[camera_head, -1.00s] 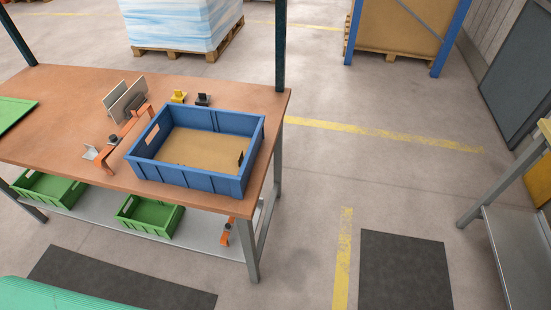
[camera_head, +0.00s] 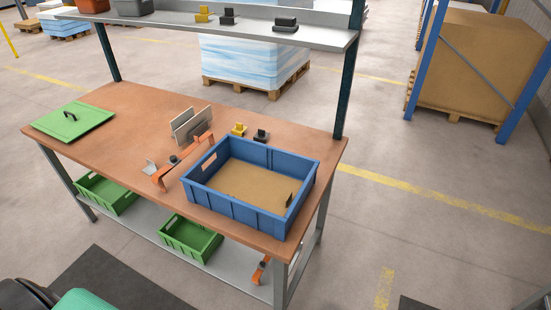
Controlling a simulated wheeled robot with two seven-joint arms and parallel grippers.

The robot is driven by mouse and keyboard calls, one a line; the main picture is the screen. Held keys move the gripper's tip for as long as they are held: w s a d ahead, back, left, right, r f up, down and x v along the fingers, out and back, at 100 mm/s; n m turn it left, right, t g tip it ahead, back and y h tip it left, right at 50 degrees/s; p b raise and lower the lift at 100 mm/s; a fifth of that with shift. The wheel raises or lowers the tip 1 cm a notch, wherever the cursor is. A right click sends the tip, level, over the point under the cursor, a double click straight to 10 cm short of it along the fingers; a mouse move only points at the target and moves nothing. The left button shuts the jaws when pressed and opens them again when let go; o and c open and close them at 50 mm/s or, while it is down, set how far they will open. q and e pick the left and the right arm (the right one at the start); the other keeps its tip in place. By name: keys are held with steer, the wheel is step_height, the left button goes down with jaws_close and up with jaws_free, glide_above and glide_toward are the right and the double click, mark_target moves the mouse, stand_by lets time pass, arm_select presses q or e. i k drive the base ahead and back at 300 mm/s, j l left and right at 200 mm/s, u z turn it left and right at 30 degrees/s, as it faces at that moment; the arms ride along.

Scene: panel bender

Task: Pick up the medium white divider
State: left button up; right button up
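Two upright pale divider plates (camera_head: 190,121) stand side by side on the brown workbench (camera_head: 130,107), behind an orange bracket-like part (camera_head: 181,162). A small whitish angled piece (camera_head: 150,167) lies to the left of that part. I cannot tell which of these is the medium white divider. Neither of my grippers shows in the head view.
A blue crate (camera_head: 232,206) stands on the bench's right part, with a small dark piece inside. A green lid (camera_head: 72,121) lies at the left. Green bins (camera_head: 191,238) sit on the lower shelf. An upper shelf (camera_head: 225,26) spans the bench.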

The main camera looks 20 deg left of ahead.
mark_target(181, 135)
steer(key=u, duration=1.3)
